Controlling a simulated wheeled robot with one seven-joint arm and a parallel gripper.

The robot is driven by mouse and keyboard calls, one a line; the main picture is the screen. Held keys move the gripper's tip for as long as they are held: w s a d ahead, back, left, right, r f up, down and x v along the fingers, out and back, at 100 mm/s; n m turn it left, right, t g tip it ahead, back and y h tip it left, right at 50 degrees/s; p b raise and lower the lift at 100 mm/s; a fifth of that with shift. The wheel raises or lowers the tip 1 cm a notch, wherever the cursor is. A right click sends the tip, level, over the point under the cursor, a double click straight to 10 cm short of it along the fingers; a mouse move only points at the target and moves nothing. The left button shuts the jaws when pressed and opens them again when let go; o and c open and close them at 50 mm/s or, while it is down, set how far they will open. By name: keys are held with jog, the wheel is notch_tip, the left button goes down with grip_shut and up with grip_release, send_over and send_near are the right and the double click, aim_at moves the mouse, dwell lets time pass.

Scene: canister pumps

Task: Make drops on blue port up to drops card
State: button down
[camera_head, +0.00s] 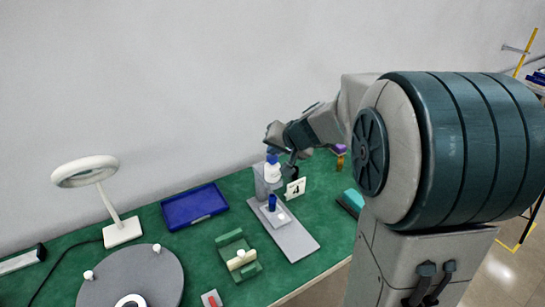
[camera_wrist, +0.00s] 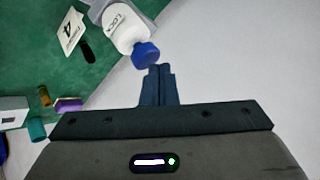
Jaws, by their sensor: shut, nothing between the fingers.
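A white bottle (camera_head: 272,173) with a blue top (camera_head: 272,158) stands upright on a grey stand. In the wrist view the bottle (camera_wrist: 124,27) shows a "LOCK" label, and its blue top (camera_wrist: 146,54) points toward my gripper. A white card with "4" (camera_head: 296,187) stands right of the bottle; the card is also in the wrist view (camera_wrist: 68,32). A blue cylinder (camera_head: 272,203), likely the blue port, rises from the stand's grey base plate (camera_head: 290,238). My gripper (camera_wrist: 159,69) is shut and empty close beside the blue top; contact cannot be told.
On the green table stand a blue tray (camera_head: 195,206), a green fixture with a cream bar (camera_head: 242,257), a grey round plate (camera_head: 160,275) and a white ring lamp (camera_head: 122,232). A teal block (camera_head: 353,200) is near the right edge. A wall stands behind.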

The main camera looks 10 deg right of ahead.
aim_at(275, 158)
jog(key=shift+f+b, duration=0.55)
jog(key=shift+b, duration=0.05)
dwell(0.4)
jog(key=shift+r, duration=0.15)
jog(key=shift+r+p, duration=0.7)
jog(key=shift+r, duration=0.2)
jog(key=shift+r+p, duration=1.85)
jog(key=shift+r, duration=0.75)
jog(key=shift+f, duration=0.1)
jog(key=s+f+n+g+h, duration=0.2)
jog(key=s, duration=1.1)
jog(key=s+f+n+g+h, duration=0.1)
jog(key=s+f+n+g, duration=0.1)
jog(key=s, duration=1.2)
jog(key=shift+a+f+g+h, duration=0.15)
jog(key=shift+f+g+h, duration=0.3)
jog(key=shift+g, duration=0.25)
